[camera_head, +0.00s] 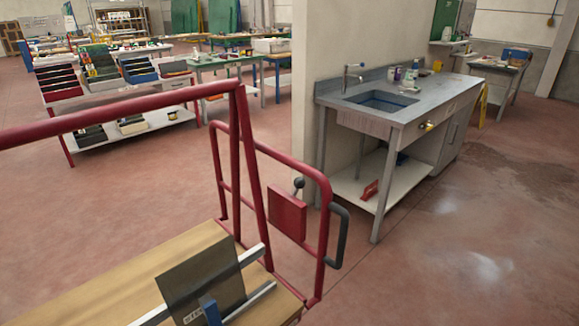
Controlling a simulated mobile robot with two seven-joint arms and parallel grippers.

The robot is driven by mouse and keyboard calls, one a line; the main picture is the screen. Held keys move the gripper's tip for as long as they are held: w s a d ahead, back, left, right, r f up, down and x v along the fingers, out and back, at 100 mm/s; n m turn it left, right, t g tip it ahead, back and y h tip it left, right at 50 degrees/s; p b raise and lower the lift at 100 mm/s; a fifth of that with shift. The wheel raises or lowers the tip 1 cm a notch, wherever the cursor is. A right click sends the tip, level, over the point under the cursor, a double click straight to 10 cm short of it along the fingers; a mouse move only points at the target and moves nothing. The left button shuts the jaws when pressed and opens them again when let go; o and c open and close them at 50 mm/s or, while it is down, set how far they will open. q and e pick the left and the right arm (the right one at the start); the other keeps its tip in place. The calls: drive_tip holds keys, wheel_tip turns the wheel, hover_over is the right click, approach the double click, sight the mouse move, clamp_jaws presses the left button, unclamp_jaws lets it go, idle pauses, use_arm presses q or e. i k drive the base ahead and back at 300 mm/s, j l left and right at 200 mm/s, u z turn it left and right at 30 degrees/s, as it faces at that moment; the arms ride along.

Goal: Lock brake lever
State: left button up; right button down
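A small dark lever with a round knob (298,184) sticks up at the top of a red plate (288,215). I take it for the brake lever. The plate is fixed to the red tubular end frame (325,230) of a cart. The knob stands above the plate and leans slightly to the right; I cannot tell from this view whether the lever is locked. A dark grey curved handle (341,238) is on the right side of the same frame. Neither of my grippers shows in the view.
The cart has a wooden deck (130,280), with a dark panel (200,280) and light bars on it. A red rail (120,117) crosses the left. A sink bench (400,110) stands behind the cart at the right, by a wall. The floor at the right is clear.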

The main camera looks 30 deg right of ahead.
sight(299, 182)
drive_tip(key=i+l+u, duration=0.1)
drive_tip(key=l+u, duration=0.25)
drive_tip(key=l, duration=0.5)
drive_tip(key=l+u, duration=0.4)
drive_tip(key=l, duration=0.4)
drive_tip(key=k+l+u, duration=0.15)
drive_tip(key=l+u, duration=0.2)
drive_tip(key=l, duration=0.45)
drive_tip(key=l+u, duration=0.2)
drive_tip(key=l, duration=0.2)
drive_tip(key=k+l+u, duration=0.2)
drive_tip(key=l, duration=0.2)
drive_tip(key=i+l+u, duration=0.1)
drive_tip(key=l+u, duration=0.15)
drive_tip(key=l, duration=0.15)
drive_tip(key=i+l+u, duration=0.2)
drive_tip(key=l, duration=0.25)
drive_tip(key=l+u, duration=0.25)
drive_tip(key=l, duration=0.15)
drive_tip(key=i, duration=0.05)
